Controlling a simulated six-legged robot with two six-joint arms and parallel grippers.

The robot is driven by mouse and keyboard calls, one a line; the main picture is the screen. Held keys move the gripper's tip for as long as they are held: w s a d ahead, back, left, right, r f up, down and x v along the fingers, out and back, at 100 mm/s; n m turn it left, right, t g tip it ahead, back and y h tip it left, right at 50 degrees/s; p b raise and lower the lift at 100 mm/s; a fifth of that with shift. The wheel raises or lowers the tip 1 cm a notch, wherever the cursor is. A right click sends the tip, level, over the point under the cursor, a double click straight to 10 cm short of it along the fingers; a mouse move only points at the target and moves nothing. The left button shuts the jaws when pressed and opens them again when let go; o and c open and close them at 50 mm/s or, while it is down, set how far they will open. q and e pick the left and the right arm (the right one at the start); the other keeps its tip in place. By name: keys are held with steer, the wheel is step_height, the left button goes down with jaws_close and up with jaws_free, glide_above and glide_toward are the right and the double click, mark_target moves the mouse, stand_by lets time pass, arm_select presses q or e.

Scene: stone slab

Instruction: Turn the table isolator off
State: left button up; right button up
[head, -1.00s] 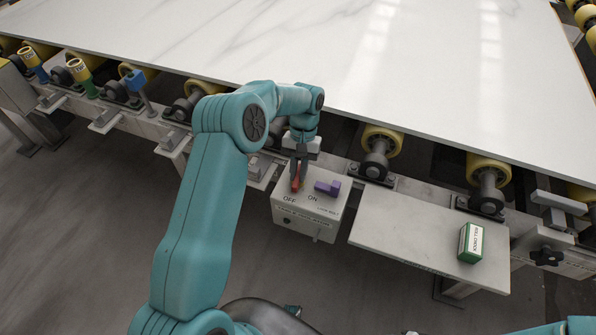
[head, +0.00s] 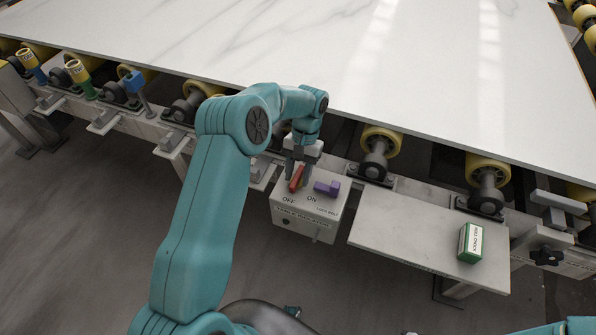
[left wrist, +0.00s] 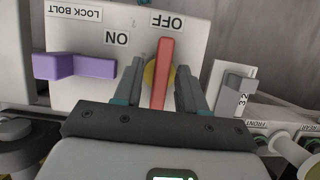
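The table isolator box (head: 290,214) is a white box below the slab edge, marked OFF and ON. Its red lever (head: 297,179) points at the OFF label; in the left wrist view the lever (left wrist: 166,65) stands on a yellow round hub (left wrist: 150,74). My left gripper (head: 299,174) is at the lever. In the left wrist view the fingers of the left gripper (left wrist: 160,88) are apart on either side of the lever, with gaps between. My right gripper is out of view.
A purple lock bolt (head: 327,188) sits beside the ON label. A green and white box (head: 470,243) stands on a grey shelf (head: 405,232) to the right. The marble slab (head: 330,60) lies on yellow rollers behind. Coloured posts stand at the left.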

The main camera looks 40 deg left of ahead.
arm_select(q)
steer(key=shift+w+a, duration=0.1)
steer(key=v, duration=0.9)
steer(key=p+v, duration=0.7)
steer(key=p, duration=0.2)
steer(key=shift+r, duration=0.15)
steer(key=shift+w, duration=0.1)
